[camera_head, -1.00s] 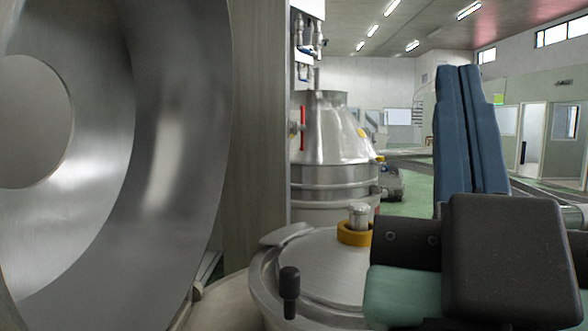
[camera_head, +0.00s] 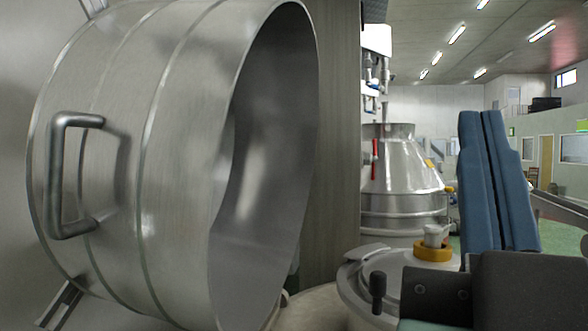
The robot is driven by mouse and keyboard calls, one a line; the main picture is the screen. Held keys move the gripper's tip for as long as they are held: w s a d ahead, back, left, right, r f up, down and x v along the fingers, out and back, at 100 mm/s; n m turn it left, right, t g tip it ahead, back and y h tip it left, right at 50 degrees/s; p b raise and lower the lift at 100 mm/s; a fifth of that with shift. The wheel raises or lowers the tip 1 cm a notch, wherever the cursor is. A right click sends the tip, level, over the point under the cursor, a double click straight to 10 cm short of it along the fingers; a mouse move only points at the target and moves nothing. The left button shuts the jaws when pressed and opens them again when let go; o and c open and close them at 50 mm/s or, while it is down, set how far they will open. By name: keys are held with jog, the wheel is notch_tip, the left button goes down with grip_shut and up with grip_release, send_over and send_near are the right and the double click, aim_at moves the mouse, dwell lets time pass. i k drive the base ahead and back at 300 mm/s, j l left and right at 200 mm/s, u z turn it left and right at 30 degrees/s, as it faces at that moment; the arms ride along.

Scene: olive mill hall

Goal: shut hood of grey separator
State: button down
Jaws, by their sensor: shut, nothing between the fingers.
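The hood (camera_head: 180,140) is a large brushed-steel drum at the left, standing open on its side. Its hollow mouth faces right, and a grey bar handle (camera_head: 58,175) is on its outer wall. At the bottom, right of the hood, is a low round grey body (camera_head: 350,280) with a yellow ring (camera_head: 433,252) and a black knob on top; I cannot tell whether it belongs to the separator. My gripper (camera_head: 483,116) shows at the right as two blue fingers side by side, shut and empty, pointing up. It is well apart from the hood and handle.
A tall grey panel (camera_head: 336,150) stands behind the hood's mouth. A steel cone-topped vessel (camera_head: 402,170) with a red lever is farther back. Open green floor and pale walls show at the far right. My dark arm part fills the lower right corner.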

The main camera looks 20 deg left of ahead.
aim_at(172, 145)
jog(key=u, duration=1.35)
